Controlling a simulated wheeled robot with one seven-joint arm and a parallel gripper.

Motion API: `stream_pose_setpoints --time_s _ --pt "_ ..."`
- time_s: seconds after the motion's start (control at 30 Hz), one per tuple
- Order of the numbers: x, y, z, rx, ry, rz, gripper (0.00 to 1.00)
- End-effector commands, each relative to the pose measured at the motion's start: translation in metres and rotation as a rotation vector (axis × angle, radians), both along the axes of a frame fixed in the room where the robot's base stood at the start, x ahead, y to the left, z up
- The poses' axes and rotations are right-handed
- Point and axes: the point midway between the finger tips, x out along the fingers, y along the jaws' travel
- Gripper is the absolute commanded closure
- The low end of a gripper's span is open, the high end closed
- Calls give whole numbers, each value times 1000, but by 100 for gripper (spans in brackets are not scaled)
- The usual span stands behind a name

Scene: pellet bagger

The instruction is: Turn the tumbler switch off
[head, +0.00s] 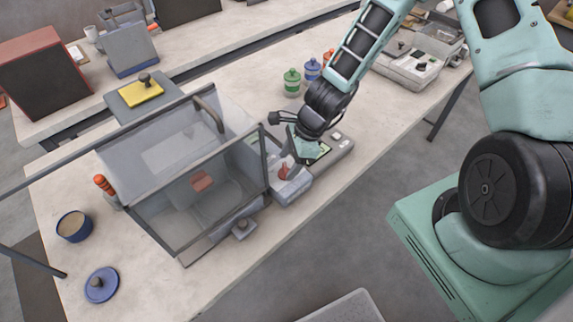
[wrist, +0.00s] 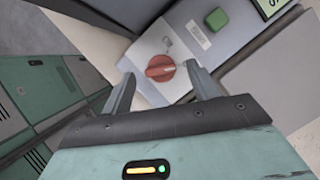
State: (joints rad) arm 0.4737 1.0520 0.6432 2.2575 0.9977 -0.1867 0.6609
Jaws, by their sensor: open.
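The switch is a red-orange rotary knob (wrist: 160,68) on a pale plate (wrist: 150,45) on the front of a grey machine. In the head view the red knob (head: 283,171) shows at the right end of the clear-walled machine, partly hidden by my gripper (head: 290,158). In the wrist view my gripper (wrist: 161,82) is open, with one finger to each side of the knob. The knob lies between the fingertips in the picture; I cannot tell whether they touch it. The marks on the plate are too small to read.
A green square button (wrist: 216,19) and a small label lie beside the plate. The clear-walled enclosure (head: 190,170) stands left of my gripper on the bench. Green (head: 292,82) and blue (head: 312,70) lidded jars stand behind. A blue bowl (head: 73,226) is at far left.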

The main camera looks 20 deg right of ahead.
Motion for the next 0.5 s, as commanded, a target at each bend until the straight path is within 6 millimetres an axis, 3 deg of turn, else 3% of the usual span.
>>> stream_pose_setpoints --time_s 0.2,0.5 --pt "1 7 -14 1 0 0 40" --pt "1 8 -18 0 0 0 40"
